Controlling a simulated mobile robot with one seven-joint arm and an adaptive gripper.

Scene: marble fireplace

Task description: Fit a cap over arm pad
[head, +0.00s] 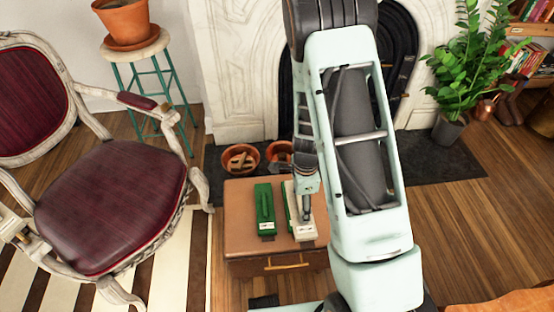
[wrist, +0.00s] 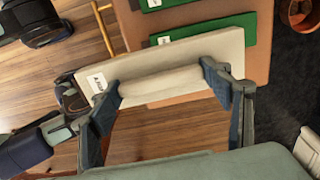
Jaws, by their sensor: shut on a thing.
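My gripper (wrist: 162,88) is shut on a cream cap (wrist: 180,50), its fingers at the two ends of a rounded ridge. The cap is a long flat piece with a white label at one end. In the head view the cream cap (head: 303,226) is over the right side of a brown cabinet; I cannot tell whether it touches the top. A green piece (head: 264,207) lies to its left and another green piece (head: 286,196) is partly hidden beside it. The armchair's far arm has a bare dark red arm pad (head: 137,101). Its near arm (head: 18,234) is cut by the left edge.
The small cabinet (head: 240,195) has a drawer with a brass handle (head: 287,262). The chair's red seat (head: 110,205) is at left, over a striped rug (head: 170,280). A teal-legged stool (head: 135,48) with a pot and two terracotta pots (head: 240,158) stand behind.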

